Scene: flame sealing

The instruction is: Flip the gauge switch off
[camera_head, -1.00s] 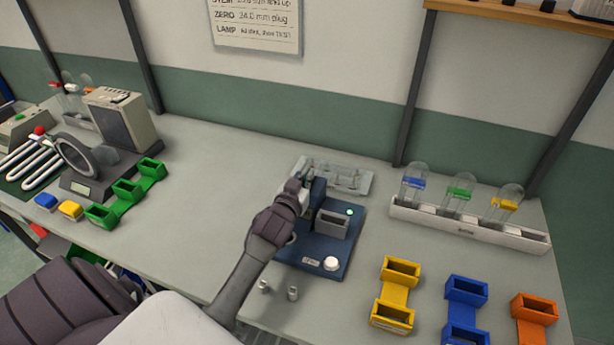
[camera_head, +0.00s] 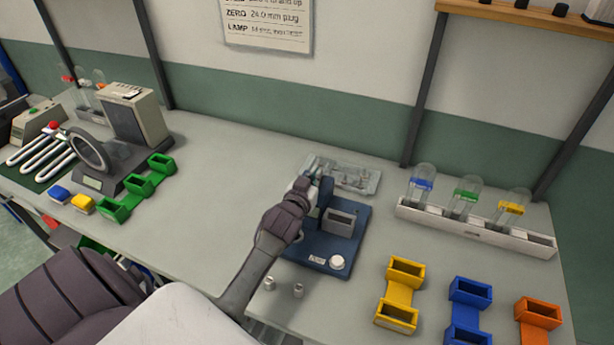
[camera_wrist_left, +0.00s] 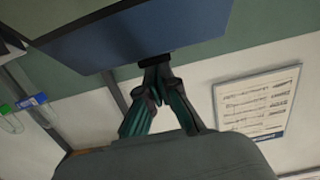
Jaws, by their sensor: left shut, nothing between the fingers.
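The gauge (camera_head: 318,252) is a dark blue device on the bench, with a grey block and a round white knob on its base. No lit lamp shows on it. My left gripper (camera_head: 312,182) is at the gauge's back left, beside its upright part, and hides some of it. In the left wrist view the fingers (camera_wrist_left: 157,72) are shut and empty, their tips at or very near a blue surface (camera_wrist_left: 140,35) that looks like part of the gauge. I cannot make out the switch or whether the fingers touch it. My right gripper is not in view.
A clear tray (camera_head: 362,178) of small parts lies behind the gauge. A white rack (camera_head: 475,232) with capped tubes stands right. Yellow (camera_head: 398,292), blue and orange holders stand front right. Two small metal plugs (camera_head: 284,286) stand near the front edge.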

